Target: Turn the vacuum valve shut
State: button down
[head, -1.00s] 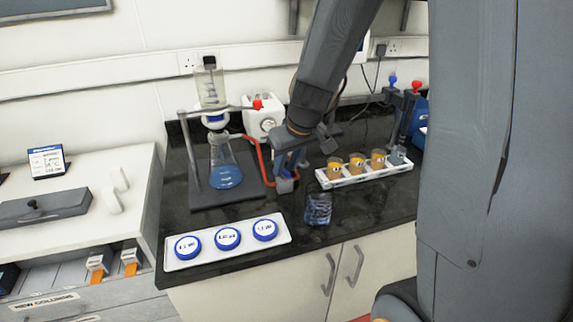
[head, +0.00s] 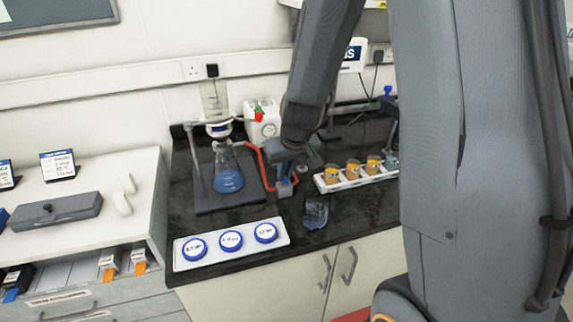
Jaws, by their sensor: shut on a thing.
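The vacuum valve (head: 285,189) appears as a small grey-blue block at the end of the red hose (head: 268,180), right of the filter flask. My gripper (head: 284,174) points down over it and is shut on its top. The fingers and my wrist hide the handle, so its angle cannot be told. The filter flask (head: 228,177) holds blue liquid and stands on a dark base, with a glass funnel (head: 214,98) above it. A white pump box with a round gauge (head: 269,130) stands behind.
A white tray with three blue-lidded dishes (head: 231,241) lies at the front left. A white rack (head: 330,187) with amber-filled cups is to the right.

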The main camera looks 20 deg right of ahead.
jog(key=shift+r+m+p, duration=0.15)
jog(key=shift+m+p, duration=0.25)
jog(key=shift+p, duration=1.75)
jog(key=c, duration=1.8)
grip_release()
jog(key=shift+c, duration=0.2)
jog(key=b, duration=0.4)
jog(key=shift+w+f, duration=0.15)
jog(key=shift+f, duration=0.15)
jog(key=n+b, duration=0.2)
jog(key=b, duration=0.4)
jog(key=shift+d+n+y+b, duration=0.1)
jog(key=shift+n+y+b, duration=0.2)
jog(key=shift+y+b, duration=0.1)
